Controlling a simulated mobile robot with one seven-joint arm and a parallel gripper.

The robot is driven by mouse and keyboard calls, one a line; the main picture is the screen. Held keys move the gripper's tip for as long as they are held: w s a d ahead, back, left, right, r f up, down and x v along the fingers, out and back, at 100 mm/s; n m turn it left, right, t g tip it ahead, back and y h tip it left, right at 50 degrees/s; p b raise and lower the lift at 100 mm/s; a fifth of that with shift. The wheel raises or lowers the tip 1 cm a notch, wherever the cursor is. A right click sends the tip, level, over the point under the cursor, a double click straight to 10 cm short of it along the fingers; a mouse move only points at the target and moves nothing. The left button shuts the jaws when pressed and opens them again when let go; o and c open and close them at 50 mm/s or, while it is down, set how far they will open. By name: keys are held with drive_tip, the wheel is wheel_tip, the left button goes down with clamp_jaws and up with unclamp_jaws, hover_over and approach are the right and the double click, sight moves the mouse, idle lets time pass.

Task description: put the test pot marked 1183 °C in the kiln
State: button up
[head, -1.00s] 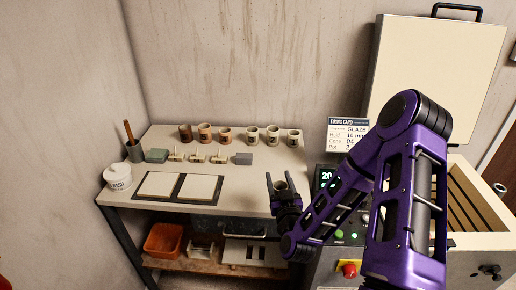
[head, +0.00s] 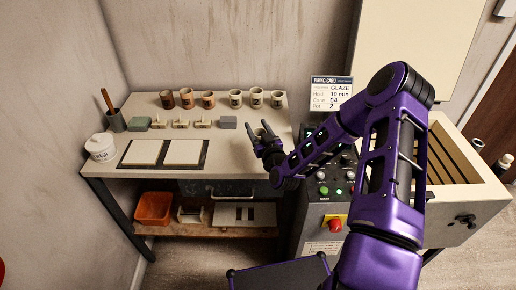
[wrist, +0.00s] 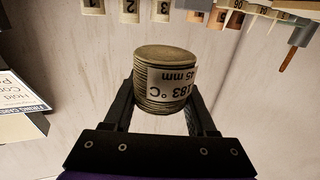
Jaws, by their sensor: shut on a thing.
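My gripper (wrist: 162,95) is shut on a ribbed grey-beige pot (wrist: 165,65). Its label appears upside down in the wrist view, reading "183 °C" with part of a "mm" line; the label's edge is cut off at the side. In the head view my gripper (head: 264,136) is above the right part of the worktable, and the pot is hard to make out between the fingers. The kiln (head: 462,205) stands at the right with its lid (head: 410,40) raised and dark slots inside. My arm partly covers the kiln's left side.
Several brown and beige pots (head: 235,98) stand at the back of the table (head: 225,160). Small stands, blocks, two pale tiles (head: 185,152) and a white tub (head: 100,147) are further left. A firing card (head: 331,92) and a control panel (head: 325,190) stand between table and kiln.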

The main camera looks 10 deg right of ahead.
drive_tip(key=shift+f, duration=3.3)
drive_tip(key=shift+b, duration=0.3)
drive_tip(key=shift+f, duration=0.2)
drive_tip(key=o, duration=1.4)
drive_tip(key=shift+c, duration=0.2)
drive_tip(key=shift+r, duration=0.15)
